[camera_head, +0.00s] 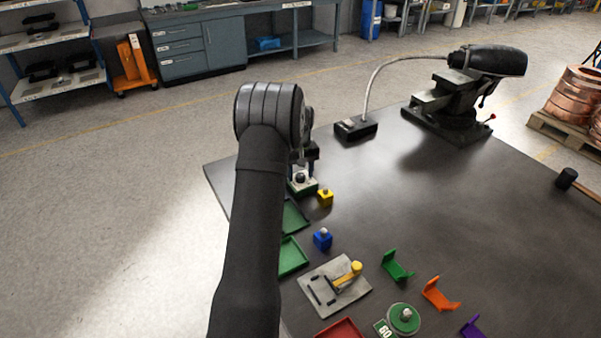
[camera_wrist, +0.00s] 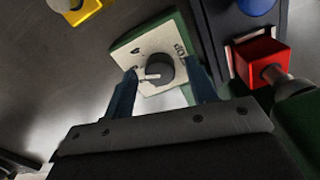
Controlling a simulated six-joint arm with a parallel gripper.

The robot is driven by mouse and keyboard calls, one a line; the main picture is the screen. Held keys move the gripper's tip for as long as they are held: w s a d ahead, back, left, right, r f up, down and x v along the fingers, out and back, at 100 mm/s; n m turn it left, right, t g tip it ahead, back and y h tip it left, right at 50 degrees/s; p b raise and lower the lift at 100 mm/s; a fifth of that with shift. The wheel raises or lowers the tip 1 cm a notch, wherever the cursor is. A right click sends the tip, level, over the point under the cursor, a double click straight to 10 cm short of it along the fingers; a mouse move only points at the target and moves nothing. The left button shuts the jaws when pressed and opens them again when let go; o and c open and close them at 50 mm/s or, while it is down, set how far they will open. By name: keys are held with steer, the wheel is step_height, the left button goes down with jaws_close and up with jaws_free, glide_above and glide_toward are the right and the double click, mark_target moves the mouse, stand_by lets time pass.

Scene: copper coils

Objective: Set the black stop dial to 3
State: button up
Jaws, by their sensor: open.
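The black stop dial (camera_wrist: 159,70) is a round knob with a pale pointer toward the left in the wrist view. It sits on a white plate (camera_wrist: 147,42) with a green edge; the plate's lettering is partly legible as "TOP" and its numbers are too small to read. In the head view the green-edged plate (camera_head: 303,189) stands near the table's far left edge, partly under my gripper (camera_head: 303,160). In the wrist view my gripper (camera_wrist: 161,75) is open, with its blue fingers on either side of the dial. I cannot tell whether they touch it.
A grey plate with a yellow handle (camera_head: 322,300) and green trays (camera_head: 291,256) lie nearer. The table's middle is clear.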

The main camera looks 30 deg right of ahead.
mark_target(300, 175)
step_height(300, 175, up, 17)
steer(key=shift+r, duration=0.2)
stand_by(0.3)
steer(key=shift+f, duration=0.1)
step_height(300, 175, down, 17)
steer(key=shift+f, duration=0.15)
stand_by(0.6)
steer(key=m, duration=0.3)
steer(key=shift+m, duration=0.4)
steer(key=m, duration=0.4)
step_height(300, 175, up, 11)
stand_by(2.3)
